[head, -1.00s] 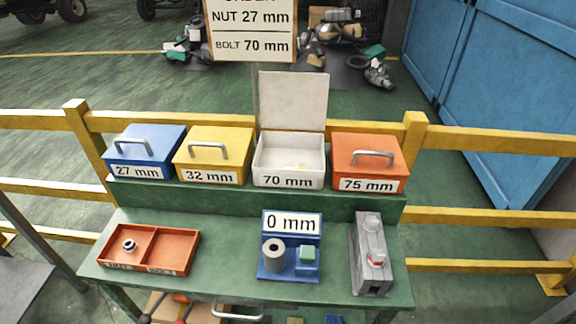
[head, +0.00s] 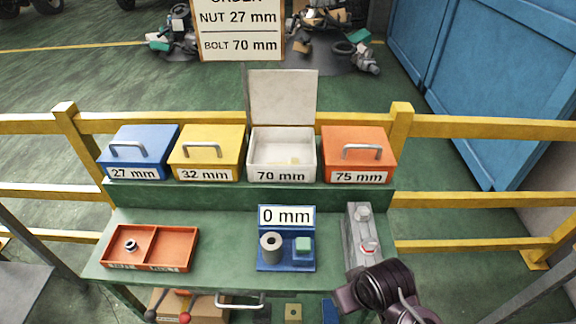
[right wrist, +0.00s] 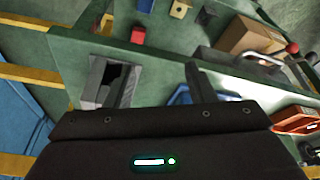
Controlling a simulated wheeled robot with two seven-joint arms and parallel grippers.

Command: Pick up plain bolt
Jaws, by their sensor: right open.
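The white 70 mm box (head: 282,168) stands on the raised shelf with its lid up. No bolt shows clearly anywhere. My right arm comes in at the lower right in the head view, in front of the grey device. In the right wrist view my right gripper (right wrist: 157,85) has its two fingers apart with nothing between them, above the green bench. My left gripper is not in view.
Blue (head: 138,154), yellow (head: 208,154) and orange (head: 358,155) lidded boxes flank the white one. On the bench are an orange divided tray (head: 174,248) with a nut (head: 131,246), a blue gauge (head: 286,217) reading 0 mm, and a grey device (head: 358,230). Yellow rails run behind.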

